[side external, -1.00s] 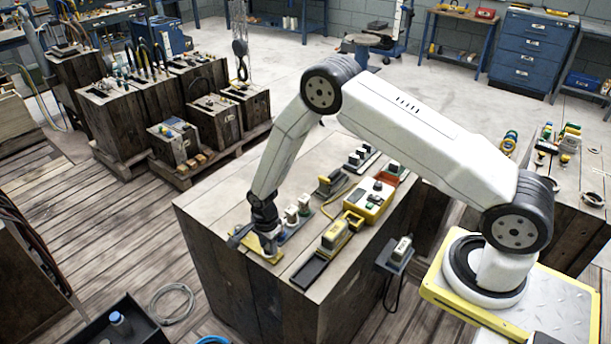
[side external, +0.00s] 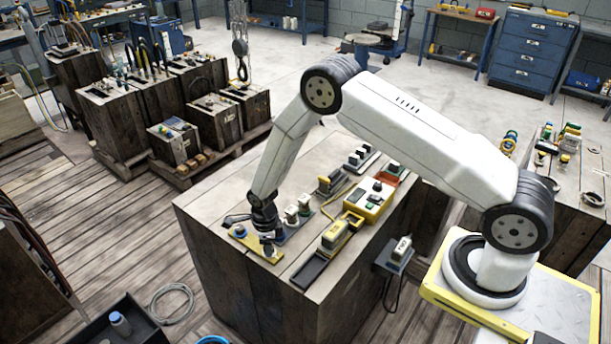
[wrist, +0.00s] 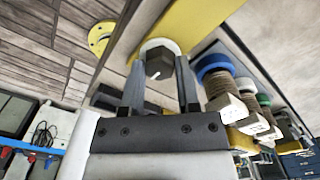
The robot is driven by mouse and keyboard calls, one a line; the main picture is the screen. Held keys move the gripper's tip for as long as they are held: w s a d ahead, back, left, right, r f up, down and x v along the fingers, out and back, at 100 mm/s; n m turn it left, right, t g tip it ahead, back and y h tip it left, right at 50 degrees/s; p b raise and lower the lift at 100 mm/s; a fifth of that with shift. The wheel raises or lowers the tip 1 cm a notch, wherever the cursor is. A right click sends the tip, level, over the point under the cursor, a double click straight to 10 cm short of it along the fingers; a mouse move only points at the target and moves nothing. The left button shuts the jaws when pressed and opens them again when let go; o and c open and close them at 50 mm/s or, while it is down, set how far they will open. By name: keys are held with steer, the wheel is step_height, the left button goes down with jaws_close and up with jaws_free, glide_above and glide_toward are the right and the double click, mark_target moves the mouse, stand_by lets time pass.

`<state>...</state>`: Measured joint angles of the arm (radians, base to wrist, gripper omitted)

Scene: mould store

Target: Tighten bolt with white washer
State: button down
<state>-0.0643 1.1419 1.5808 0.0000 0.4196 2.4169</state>
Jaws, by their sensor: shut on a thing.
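In the wrist view, a dark hex bolt head (wrist: 159,62) with a pale line on it sits between the two fingers of my gripper (wrist: 160,80). A white washer (wrist: 150,46) shows around the bolt, against a yellow plate (wrist: 192,22). My gripper is shut on the bolt head. In the side view, my gripper (side external: 266,241) points down at the yellow plate (side external: 262,254) near the bench's front left corner; the bolt cannot be made out there.
Bolts with blue (wrist: 213,65) and green (wrist: 263,100) washers stand close right of my gripper in the wrist view. A yellow control box (side external: 368,200) and a black tray (side external: 309,270) share the wooden bench (side external: 235,190). Its back left top is clear.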

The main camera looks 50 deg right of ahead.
steer(key=shift+w+r, duration=0.15)
steer(key=shift+c, duration=1.7)
jaws_free()
steer(key=shift+r, duration=3.85)
steer(key=shift+r, duration=0.1)
